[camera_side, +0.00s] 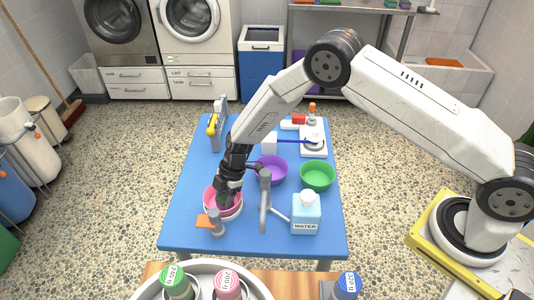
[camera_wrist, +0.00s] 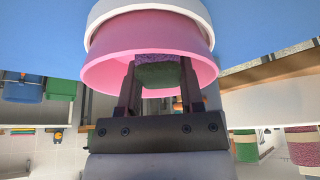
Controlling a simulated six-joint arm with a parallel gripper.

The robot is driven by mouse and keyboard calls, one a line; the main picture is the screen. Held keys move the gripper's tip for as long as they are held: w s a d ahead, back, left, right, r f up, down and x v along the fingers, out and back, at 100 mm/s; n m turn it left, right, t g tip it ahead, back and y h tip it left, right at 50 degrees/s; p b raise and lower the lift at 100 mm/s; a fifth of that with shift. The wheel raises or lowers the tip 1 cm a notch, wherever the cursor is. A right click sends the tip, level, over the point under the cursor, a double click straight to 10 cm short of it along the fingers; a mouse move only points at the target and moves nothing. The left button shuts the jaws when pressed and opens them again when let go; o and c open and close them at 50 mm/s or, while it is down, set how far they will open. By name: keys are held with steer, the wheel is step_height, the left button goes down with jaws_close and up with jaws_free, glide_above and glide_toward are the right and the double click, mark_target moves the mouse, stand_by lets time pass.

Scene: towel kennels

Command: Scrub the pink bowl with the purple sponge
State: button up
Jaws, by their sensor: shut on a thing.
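The pink bowl (camera_side: 209,199) stands near the front left of the blue table, seated in a white ring or dish (camera_side: 235,216). In the wrist view the pink bowl (camera_wrist: 105,70) fills the upper middle, with the white rim (camera_wrist: 150,8) beyond it. My gripper (camera_side: 226,198) points down into the bowl. It is shut on the sponge (camera_wrist: 160,74), which has a green face and a purple face, and holds it inside the bowl. Whether the sponge touches the bowl's inner surface cannot be told. The sponge is hidden in the side view.
On the blue table (camera_side: 190,190) are a purple bowl (camera_side: 277,175), a green bowl (camera_side: 317,176), a water carton (camera_side: 305,214) and a grey tap-like post (camera_side: 265,200). A short grey post (camera_side: 217,226) and an orange piece (camera_side: 204,221) stand close before the pink bowl.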

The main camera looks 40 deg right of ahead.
steer(key=shift+w+d, duration=0.45)
steer(key=shift+w, duration=0.4)
steer(key=shift+a, duration=0.1)
steer(key=shift+s+a+r, duration=0.1)
steer(key=shift+s+a, duration=0.15)
steer(key=shift+a, duration=0.3)
steer(key=shift+s+a, duration=0.25)
steer(key=shift+a, duration=0.3)
steer(key=shift+d, duration=0.1)
steer(key=shift+s+d, duration=0.25)
steer(key=shift+d, duration=0.3)
steer(key=shift+s+d, duration=0.2)
steer(key=shift+d, duration=0.3)
steer(key=shift+w+a, duration=0.25)
steer(key=shift+w, duration=0.35)
steer(key=shift+w+a, duration=0.25)
steer(key=shift+w, duration=0.3)
steer(key=shift+s+a, duration=0.25)
steer(key=shift+s, duration=0.35)
steer(key=shift+s+a, duration=0.2)
steer(key=shift+s, duration=0.35)
